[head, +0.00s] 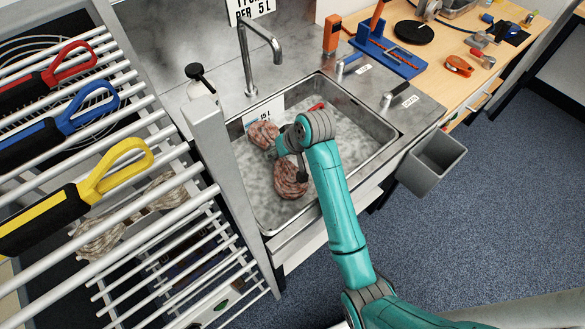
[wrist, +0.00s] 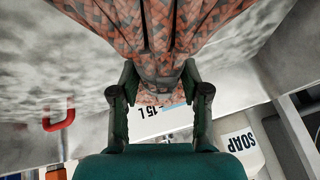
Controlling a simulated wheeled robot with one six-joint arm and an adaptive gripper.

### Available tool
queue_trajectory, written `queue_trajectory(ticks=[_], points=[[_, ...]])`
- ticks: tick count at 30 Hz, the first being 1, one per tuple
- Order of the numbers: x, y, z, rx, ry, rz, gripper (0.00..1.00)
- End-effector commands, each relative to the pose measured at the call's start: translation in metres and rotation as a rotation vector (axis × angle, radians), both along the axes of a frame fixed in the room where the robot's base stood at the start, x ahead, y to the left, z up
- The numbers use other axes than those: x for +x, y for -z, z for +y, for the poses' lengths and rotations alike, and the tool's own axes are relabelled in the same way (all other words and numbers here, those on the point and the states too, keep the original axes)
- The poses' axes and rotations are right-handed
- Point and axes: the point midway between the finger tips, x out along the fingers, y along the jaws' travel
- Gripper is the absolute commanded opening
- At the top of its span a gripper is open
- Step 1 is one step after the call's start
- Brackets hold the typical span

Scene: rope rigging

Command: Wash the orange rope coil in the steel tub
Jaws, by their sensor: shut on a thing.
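The orange rope coil (head: 290,181) is patterned orange-brown and dark. It is in the steel tub (head: 366,117), showing on both sides of my gripper (head: 285,152) in the head view. In the wrist view my gripper (wrist: 158,78) is shut on the coil (wrist: 150,28), whose strands pass between the fingers and fan out above them. The tub holds cloudy grey-white water. I cannot tell how deep the coil sits in it. My wrist hides the middle of the coil in the head view.
A tap (head: 246,65) stands behind the tub, with a soap bottle (wrist: 246,145) to its left in the head view. A slatted rack (head: 135,195) with coloured straps stands close on the left. A grey bin (head: 433,160) hangs at right. A red loop (wrist: 60,119) is at the tub wall.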

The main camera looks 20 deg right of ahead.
Motion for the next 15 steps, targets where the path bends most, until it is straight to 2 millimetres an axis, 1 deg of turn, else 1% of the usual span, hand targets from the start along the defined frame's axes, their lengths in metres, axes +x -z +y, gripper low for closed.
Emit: queue_trajectory(ticks=[1, 15], points=[[0.004, -0.01, 0.001, 0.002, -0.001, -0.019, 0.0], [0.003, -0.037, 0.0, 0.001, 0.001, -0.014, 0.0]])
